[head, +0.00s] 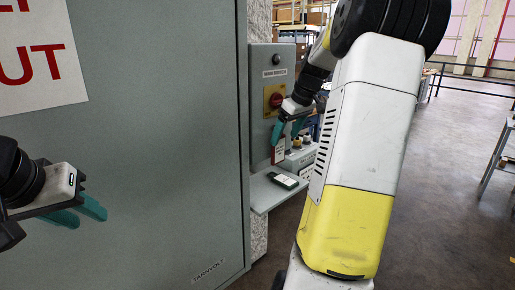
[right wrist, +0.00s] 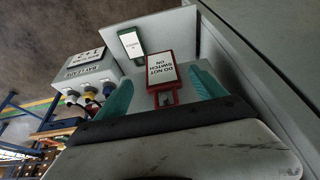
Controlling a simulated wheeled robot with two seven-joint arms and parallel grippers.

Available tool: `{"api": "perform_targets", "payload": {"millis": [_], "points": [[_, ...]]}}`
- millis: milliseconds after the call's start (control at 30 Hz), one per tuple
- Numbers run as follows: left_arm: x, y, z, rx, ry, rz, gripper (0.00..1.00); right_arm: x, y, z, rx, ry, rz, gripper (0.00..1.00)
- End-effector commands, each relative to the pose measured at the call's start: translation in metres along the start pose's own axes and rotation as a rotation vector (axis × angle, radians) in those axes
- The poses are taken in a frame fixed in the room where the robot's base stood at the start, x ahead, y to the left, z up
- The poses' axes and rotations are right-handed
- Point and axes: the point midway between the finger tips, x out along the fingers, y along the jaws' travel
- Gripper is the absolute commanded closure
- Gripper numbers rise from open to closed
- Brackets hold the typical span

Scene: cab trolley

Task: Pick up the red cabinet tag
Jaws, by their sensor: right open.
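The red cabinet tag (right wrist: 162,72), a red-bordered plate reading "DO NOT SWITCH ON", lies between the fingers of my right gripper (right wrist: 160,95) in the right wrist view. The fingers are open, one on each side of it, with gaps visible. In the head view the tag (head: 278,153) hangs below the red switch (head: 277,100) on the grey panel, partly hidden by my right gripper (head: 288,130). My left gripper (head: 84,212) is open and empty in front of the large cabinet door, away from the tag.
A small shelf (head: 262,194) under the panel carries a dark green item with a white label (head: 283,180). A grey box with coloured connectors (right wrist: 90,78) stands beside it. The large cabinet door (head: 165,150) fills the left. Open floor lies to the right.

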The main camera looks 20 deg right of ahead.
Motion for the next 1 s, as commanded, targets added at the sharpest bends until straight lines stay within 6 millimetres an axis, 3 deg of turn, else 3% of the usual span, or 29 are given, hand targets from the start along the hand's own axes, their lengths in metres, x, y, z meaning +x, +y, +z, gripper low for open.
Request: {"api": "perform_targets", "payload": {"millis": [333, 667, 1000], "points": [[0.000, 0.000, 0.000, 0.000, 0.000, 0.000, 0.64, 0.049, -0.002, 0.000, 0.001, -0.001, -0.002, 0.20], [0.000, 0.000, 0.000, 0.000, 0.000, 0.000, 0.64, 0.057, -0.002, -0.001, 0.002, 0.000, 0.001, 0.20], [0.000, 0.000, 0.000, 0.000, 0.000, 0.000, 0.64, 0.057, -0.002, -0.001, 0.002, 0.000, 0.001, 0.85]]}}
